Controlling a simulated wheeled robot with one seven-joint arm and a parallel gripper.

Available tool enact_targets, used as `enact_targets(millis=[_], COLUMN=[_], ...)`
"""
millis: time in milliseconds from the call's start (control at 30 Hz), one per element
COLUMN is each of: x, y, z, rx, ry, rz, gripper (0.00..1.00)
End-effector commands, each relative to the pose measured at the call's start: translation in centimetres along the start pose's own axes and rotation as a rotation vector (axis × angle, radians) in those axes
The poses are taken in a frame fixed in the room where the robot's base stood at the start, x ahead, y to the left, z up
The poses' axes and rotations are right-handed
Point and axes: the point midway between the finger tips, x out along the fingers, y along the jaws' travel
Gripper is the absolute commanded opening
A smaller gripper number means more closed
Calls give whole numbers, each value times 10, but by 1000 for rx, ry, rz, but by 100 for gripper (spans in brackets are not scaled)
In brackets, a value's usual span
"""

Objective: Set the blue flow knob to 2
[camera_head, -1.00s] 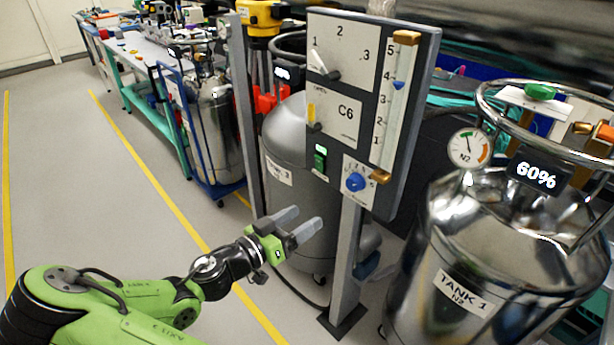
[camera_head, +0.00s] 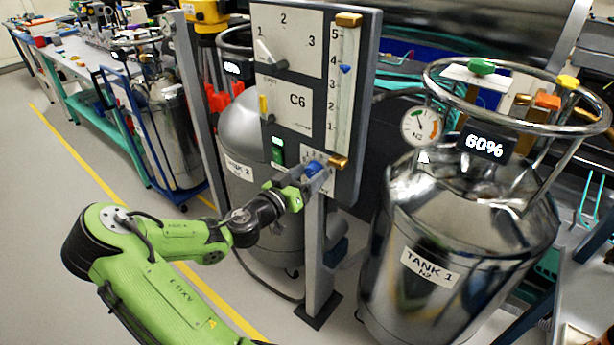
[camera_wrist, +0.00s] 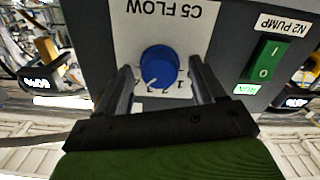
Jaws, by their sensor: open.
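The blue flow knob (camera_wrist: 158,66) sits on a white plate (camera_wrist: 185,28) marked "C5 FLOW", which appears upside down in the wrist view. Its white pointer mark aims down and a little left there; the numeral it points at is hidden. Some dial numerals show just below and right of the knob. My gripper (camera_wrist: 160,72) is open, with one finger on each side of the knob and visible gaps between. In the head view my gripper (camera_head: 303,180) is at the panel's lower part, partly covering the blue knob (camera_head: 316,168).
The panel (camera_head: 368,100) also carries a 1-2-3 selector (camera_head: 267,52), a C6 plate and a scale with a blue marker. A green N2 pump switch (camera_wrist: 263,62) is beside the knob. Tank 1 (camera_head: 450,225) stands close on the right, and a grey tank (camera_head: 240,120) stands behind.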

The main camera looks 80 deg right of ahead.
Motion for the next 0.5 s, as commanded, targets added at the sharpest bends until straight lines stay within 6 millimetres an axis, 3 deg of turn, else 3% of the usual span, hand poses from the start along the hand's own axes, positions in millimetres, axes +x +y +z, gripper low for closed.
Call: enact_targets(millis=[133,500], x=[0,-1], y=[0,0], z=[0,0], rx=[0,0], ry=[0,0], rz=[0,0], gripper=[69,13])
